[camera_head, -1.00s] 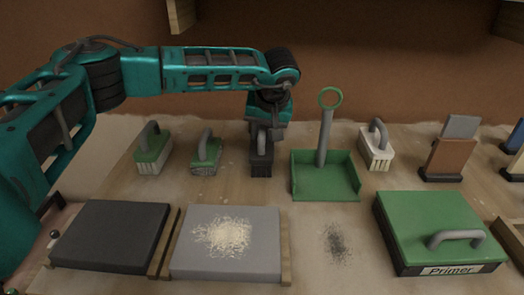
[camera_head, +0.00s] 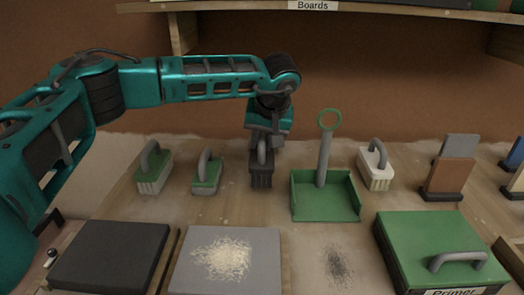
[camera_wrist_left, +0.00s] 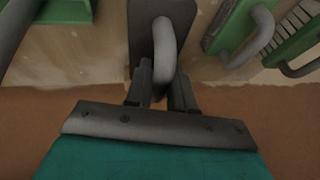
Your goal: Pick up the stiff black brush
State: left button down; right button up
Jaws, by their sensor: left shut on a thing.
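The stiff black brush (camera_head: 261,172) stands at the back middle of the table, between a green-topped brush and the green dustpan. It has a dark block and a grey loop handle. My left gripper (camera_head: 262,143) reaches it from above and behind and is shut on the handle. In the left wrist view the two fingers (camera_wrist_left: 160,88) sit on either side of the grey handle, with the black block (camera_wrist_left: 143,40) beyond. I cannot tell whether the brush's underside touches the table. My right gripper is not in view.
Two green-topped brushes (camera_head: 154,170) (camera_head: 208,174) stand to the left. The green dustpan (camera_head: 325,205) with an upright handle and a white brush (camera_head: 376,168) are to the right. A green Primer box (camera_head: 430,240), boards (camera_head: 110,250) and a dark speckled patch (camera_head: 337,262) lie in front. A shelf (camera_head: 400,12) hangs above.

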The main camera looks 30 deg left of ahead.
pick_arm(q)
notch_tip(320, 180, up, 17)
jog(key=p, duration=0.2)
jog(key=c, duration=1.5)
grip_release()
grip_shut()
jog(key=shift+f+p, duration=0.2)
jog(key=shift+p, duration=0.1)
